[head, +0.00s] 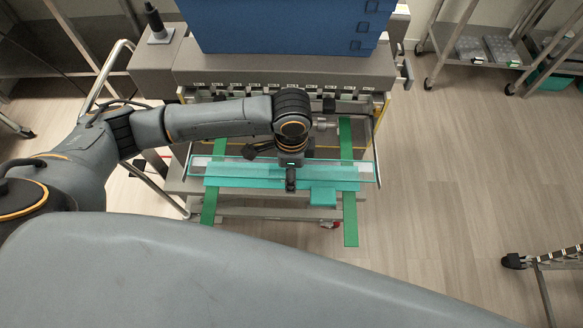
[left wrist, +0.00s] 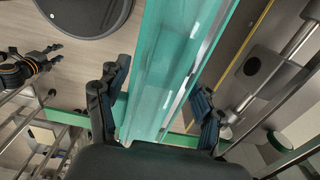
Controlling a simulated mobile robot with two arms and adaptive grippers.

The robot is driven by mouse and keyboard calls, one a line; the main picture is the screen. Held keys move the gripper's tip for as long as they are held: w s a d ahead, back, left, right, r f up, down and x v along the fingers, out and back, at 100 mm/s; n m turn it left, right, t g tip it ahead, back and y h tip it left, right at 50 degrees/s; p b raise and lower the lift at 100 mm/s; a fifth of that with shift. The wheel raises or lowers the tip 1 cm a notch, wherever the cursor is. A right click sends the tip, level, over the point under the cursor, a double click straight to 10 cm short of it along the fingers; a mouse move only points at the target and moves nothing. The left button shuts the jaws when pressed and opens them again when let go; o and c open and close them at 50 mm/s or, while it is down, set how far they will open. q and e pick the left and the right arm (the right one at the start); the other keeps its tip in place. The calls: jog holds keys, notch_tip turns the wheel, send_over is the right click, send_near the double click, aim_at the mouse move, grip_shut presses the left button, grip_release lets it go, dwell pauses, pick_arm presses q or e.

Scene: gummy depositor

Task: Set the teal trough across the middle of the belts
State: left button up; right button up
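The long teal trough (head: 240,177) lies left to right in the head view, across the two green belts, the left belt (head: 209,207) and the right belt (head: 350,225). The trough also shows in the left wrist view (left wrist: 168,75), running between my fingers. My left gripper (head: 291,183) is over the middle of the trough. In the left wrist view its fingers (left wrist: 160,115) stand apart on either side, with a gap on the right. Whether the trough rests fully on the belts is hard to tell.
The grey depositor machine (head: 285,68) with a blue hopper (head: 285,25) stands behind the belts. A steel rack (head: 490,60) with trays is at the back right. A cart leg with a caster (head: 515,261) is at the lower right. The floor (head: 440,170) on the right is clear.

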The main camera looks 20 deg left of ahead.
pick_arm(q)
notch_tip(320, 180, up, 12)
jog(key=b, duration=0.1)
jog(key=shift+r, duration=0.2)
dwell(0.7)
